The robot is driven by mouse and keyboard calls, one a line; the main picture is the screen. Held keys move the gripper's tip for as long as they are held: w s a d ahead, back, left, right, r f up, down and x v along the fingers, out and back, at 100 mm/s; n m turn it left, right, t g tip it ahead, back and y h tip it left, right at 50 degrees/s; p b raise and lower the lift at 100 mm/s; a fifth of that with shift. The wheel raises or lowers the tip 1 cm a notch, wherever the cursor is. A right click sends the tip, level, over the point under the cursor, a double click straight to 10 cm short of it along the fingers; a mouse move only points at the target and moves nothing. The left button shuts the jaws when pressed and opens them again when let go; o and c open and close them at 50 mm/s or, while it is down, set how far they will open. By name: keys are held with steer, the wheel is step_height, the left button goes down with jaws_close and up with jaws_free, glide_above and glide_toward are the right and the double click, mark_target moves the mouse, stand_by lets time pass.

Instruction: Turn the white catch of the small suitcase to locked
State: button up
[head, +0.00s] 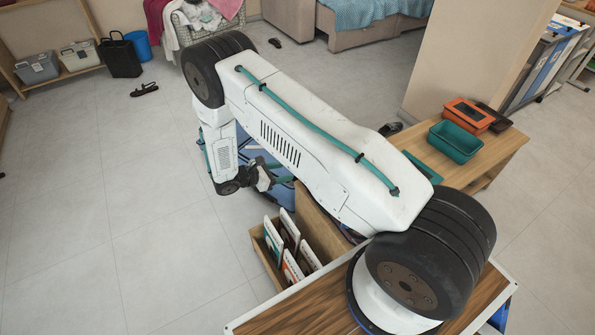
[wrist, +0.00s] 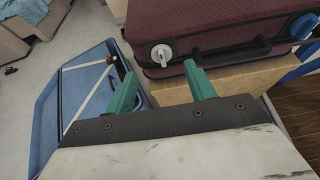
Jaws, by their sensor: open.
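The maroon suitcase (wrist: 225,22) lies at the top of the wrist view, with a dark handle along its front. Its white catch (wrist: 161,54) is a round knob with a small tab that appears to point down. A blue round catch (wrist: 303,25) sits farther right on the same face. My gripper (wrist: 160,70) is open, its two teal fingers apart, with the white catch beyond and between the fingertips. Nothing is between the fingers. In the head view my gripper (head: 279,180) is small and my arm hides the suitcase.
The suitcase rests on a light wooden surface (wrist: 225,80). In the head view, a wooden box (head: 268,262) holds several upright folders. A wooden table (head: 485,158) with a green bin (head: 455,141) is at right.

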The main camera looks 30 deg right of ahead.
steer(key=x, duration=0.8)
steer(key=shift+a+f, duration=0.1)
steer(key=c, duration=1)
